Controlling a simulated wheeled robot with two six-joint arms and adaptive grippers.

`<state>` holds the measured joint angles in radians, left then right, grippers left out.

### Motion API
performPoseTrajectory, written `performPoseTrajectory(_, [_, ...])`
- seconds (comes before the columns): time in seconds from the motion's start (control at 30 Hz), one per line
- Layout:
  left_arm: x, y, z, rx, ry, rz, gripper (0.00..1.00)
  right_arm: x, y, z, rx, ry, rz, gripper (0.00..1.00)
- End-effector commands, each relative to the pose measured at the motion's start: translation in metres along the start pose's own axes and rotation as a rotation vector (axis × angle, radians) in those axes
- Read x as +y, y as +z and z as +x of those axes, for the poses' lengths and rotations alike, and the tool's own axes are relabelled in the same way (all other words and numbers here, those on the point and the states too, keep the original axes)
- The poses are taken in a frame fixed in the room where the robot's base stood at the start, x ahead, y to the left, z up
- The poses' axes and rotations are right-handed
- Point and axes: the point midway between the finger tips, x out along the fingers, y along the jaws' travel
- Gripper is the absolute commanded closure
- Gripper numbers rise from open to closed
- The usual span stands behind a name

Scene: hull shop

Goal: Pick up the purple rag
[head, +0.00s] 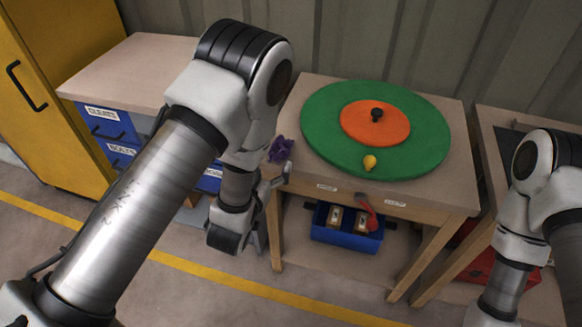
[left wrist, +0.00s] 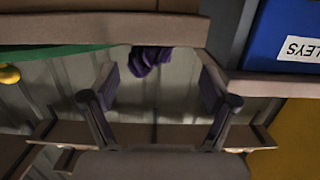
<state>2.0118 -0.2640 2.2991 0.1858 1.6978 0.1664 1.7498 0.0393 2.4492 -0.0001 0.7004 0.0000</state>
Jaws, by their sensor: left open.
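The purple rag (head: 281,149) is a small crumpled bundle at the left edge of the wooden table with the green disc. In the left wrist view the rag (left wrist: 148,59) shows ahead, between the two finger directions and slightly left of the middle. My left gripper (head: 277,178) is just in front of the table edge, near the rag and partly hidden by my own arm. In the left wrist view its fingers (left wrist: 160,82) are spread wide with nothing between them. My right arm shows at the right of the head view, but its gripper is out of sight.
A green disc (head: 425,150) with an orange disc (head: 362,130), black knob (head: 376,114) and yellow knob (head: 369,162) covers most of the tabletop (head: 312,90). A blue bin (head: 335,237) sits on the shelf below. A drawer bench (head: 140,62) stands left.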

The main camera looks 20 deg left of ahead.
Motion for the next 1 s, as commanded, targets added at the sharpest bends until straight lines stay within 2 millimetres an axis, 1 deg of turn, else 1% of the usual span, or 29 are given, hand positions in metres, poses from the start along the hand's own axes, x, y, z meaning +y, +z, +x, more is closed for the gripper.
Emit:
performPoseTrajectory(0.07, [0.000,-0.003,0.011,0.004,-0.002,-0.001,0.14,0.000,0.000,-0.001,0.000,0.000,0.000,0.42])
performPoseTrajectory(0.27, [0.005,-0.001,0.039,0.002,0.000,-0.001,0.14,0.000,0.000,0.000,0.000,0.000,0.001,0.42])
performPoseTrajectory(0.33, [0.008,0.001,0.052,0.002,0.000,-0.001,0.14,0.000,0.000,0.001,-0.001,0.000,0.001,0.42])
performPoseTrajectory(0.43, [0.007,0.001,0.068,0.000,-0.002,-0.001,0.14,0.000,0.000,0.002,-0.001,0.000,0.001,0.42])
performPoseTrajectory(0.5, [0.008,0.001,0.072,-0.002,-0.001,0.000,0.14,0.000,0.000,0.002,-0.001,0.000,0.001,0.42])
performPoseTrajectory(0.67, [0.008,0.001,0.073,-0.003,-0.001,0.000,0.14,0.000,0.000,0.002,-0.001,0.000,0.001,0.42])
performPoseTrajectory(0.7, [0.008,0.001,0.073,-0.003,-0.001,0.000,0.17,0.000,0.000,0.002,-0.001,0.000,0.001,0.42])
performPoseTrajectory(0.73, [0.008,0.001,0.073,-0.003,-0.001,0.000,0.27,0.000,0.000,0.002,-0.001,0.000,0.001,0.42])
performPoseTrajectory(0.77, [0.008,0.001,0.073,-0.003,-0.001,0.000,0.31,0.000,0.000,0.002,-0.001,0.000,0.001,0.42])
performPoseTrajectory(0.8, [0.007,0.001,0.073,-0.003,-0.001,0.000,0.39,0.000,0.000,0.002,-0.001,0.000,0.001,0.42])
performPoseTrajectory(0.9, [0.007,0.001,0.073,-0.003,-0.001,0.000,0.56,0.000,0.000,0.002,-0.001,0.000,0.001,0.42])
performPoseTrajectory(1.0, [0.007,0.001,0.072,-0.003,-0.001,0.000,0.56,0.000,0.000,0.002,-0.001,0.000,0.001,0.42])
